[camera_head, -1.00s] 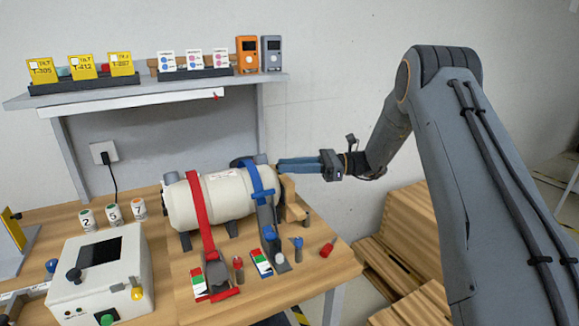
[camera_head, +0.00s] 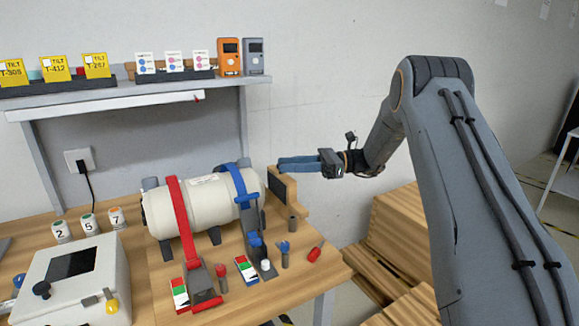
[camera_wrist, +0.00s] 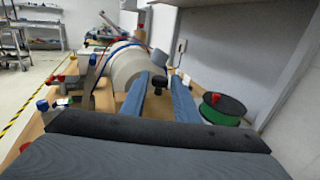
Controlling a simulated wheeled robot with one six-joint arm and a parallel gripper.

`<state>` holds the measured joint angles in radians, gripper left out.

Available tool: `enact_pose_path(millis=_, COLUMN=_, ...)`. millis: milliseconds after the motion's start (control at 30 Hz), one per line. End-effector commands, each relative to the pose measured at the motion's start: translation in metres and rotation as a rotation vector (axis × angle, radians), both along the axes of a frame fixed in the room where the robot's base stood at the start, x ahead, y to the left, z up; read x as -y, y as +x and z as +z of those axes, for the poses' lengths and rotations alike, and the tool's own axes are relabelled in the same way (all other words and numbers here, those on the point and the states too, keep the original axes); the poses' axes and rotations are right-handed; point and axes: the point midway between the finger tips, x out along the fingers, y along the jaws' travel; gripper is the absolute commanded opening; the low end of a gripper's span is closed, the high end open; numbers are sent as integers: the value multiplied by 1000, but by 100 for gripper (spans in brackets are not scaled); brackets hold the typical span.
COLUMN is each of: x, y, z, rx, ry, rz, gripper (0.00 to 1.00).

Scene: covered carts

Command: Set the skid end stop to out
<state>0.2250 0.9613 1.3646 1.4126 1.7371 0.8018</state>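A wooden block with a dark pad (camera_head: 279,186), which looks like the skid end stop, stands at the right end of the cream tank (camera_head: 205,205). Whether it is set in or out I cannot tell. My gripper (camera_head: 281,164) is above and just behind this block in the head view, apparently not touching it. In the wrist view my gripper (camera_wrist: 163,80) has its two blue-grey fingers spread, with nothing held. A black knob (camera_wrist: 158,82) shows between the fingers, in front of the tank (camera_wrist: 128,66). The block is not clear in the wrist view.
A red strap (camera_head: 181,215) and a blue strap (camera_head: 240,190) cross the tank. A green spool (camera_wrist: 222,108) stands right of the fingers in the wrist view. A shelf (camera_head: 130,97) hangs above the bench; stacked wooden boxes (camera_head: 400,225) stand on the right.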

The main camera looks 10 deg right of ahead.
Motion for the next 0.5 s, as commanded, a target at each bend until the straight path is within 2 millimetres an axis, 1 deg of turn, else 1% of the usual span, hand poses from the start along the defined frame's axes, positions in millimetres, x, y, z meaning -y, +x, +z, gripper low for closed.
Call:
enact_pose_path(millis=133, x=1, y=0, z=-1, rx=0, ry=0, rz=-1, gripper=28)
enact_pose_path(millis=233, x=9, y=1, z=-1, rx=1, ry=0, rz=-2, gripper=28)
enact_pose_path(millis=500, x=53, y=1, z=-2, rx=1, ry=0, rz=-3, gripper=28)
